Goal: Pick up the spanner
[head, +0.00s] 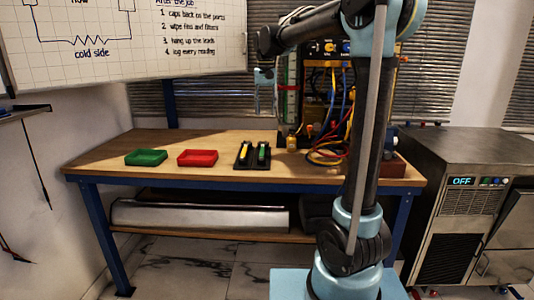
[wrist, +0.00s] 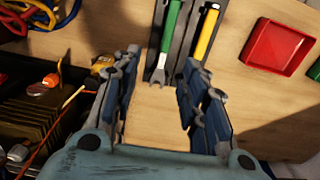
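The spanner (wrist: 171,30) has a green handle and a grey open jaw, and lies in a black two-slot tray (wrist: 186,43). A yellow-handled tool (wrist: 208,32) lies beside it, its lower end partly hidden by my right finger. In the head view the tray (head: 239,165) sits on the bench, with the green spanner (head: 262,152) right of the yellow tool (head: 244,152). My gripper (wrist: 158,66) is open and empty, its fingers either side of the spanner's jaw in the wrist picture. In the head view my gripper (head: 265,92) hangs well above the bench, pointing down.
A red tray (head: 197,158) and a green tray (head: 146,157) stand on the wooden bench (head: 110,160) to the left. A rig with coloured hoses (head: 328,155) stands right of the tool tray. Bare wood lies in front of the tool tray.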

